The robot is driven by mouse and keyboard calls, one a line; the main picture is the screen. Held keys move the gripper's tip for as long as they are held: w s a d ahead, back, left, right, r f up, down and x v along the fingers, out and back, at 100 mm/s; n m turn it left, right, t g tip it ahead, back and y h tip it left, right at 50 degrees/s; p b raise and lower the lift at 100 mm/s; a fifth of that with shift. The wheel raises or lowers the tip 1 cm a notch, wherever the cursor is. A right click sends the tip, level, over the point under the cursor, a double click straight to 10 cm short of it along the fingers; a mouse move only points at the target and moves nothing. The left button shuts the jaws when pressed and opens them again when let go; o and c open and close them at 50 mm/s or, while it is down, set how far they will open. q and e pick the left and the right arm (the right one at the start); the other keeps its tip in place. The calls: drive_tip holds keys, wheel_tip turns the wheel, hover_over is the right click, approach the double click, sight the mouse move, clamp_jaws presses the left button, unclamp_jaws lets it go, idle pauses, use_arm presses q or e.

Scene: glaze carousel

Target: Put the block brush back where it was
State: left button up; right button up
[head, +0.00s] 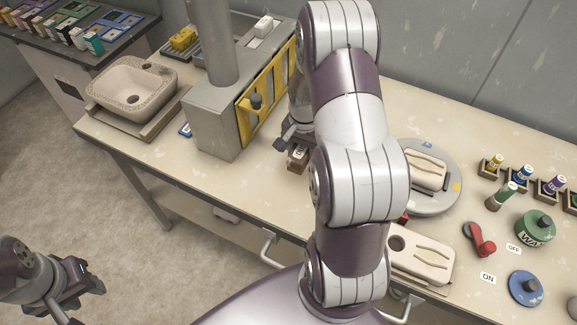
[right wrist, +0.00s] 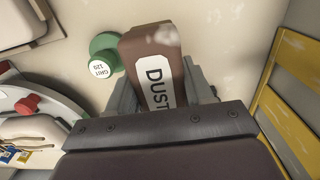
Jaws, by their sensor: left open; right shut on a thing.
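The block brush (right wrist: 150,50) is a brown block with a white label reading DUST. In the right wrist view it lies between the fingers of my right gripper (right wrist: 163,88), which is shut on it. In the head view the brush (head: 297,159) shows just below my right gripper (head: 292,144), beside the grey box with the yellow panel. My right arm hides part of the table there. Whether the brush touches the tabletop I cannot tell. My left gripper (head: 84,278) is open and empty, out over the floor at the lower left.
The grey box (head: 213,128) with its yellow panel (head: 262,100) stands left of the brush. A green round piece marked GRIT 120 (right wrist: 104,66) is close to the brush. A turntable (head: 430,203) with a board, a red lever (head: 481,243) and a green jar (head: 535,229) are on the right.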

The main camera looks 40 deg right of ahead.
sight(288, 174)
drive_tip(key=a, duration=0.1)
drive_tip(key=w+a+f, duration=0.1)
drive_tip(key=a, duration=0.1)
drive_tip(key=shift+w+f, duration=0.15)
drive_tip(key=shift+f, duration=0.15)
wheel_tip(288, 174, down, 4)
drive_tip(key=shift+w+a+r+p, duration=0.1)
drive_tip(key=shift+a+p, duration=0.05)
drive_tip(key=shift+p, duration=0.4)
drive_tip(key=shift+f, duration=0.4)
drive_tip(key=shift+f, duration=0.2)
drive_tip(key=o, duration=1)
drive_tip(key=shift+r, duration=0.1)
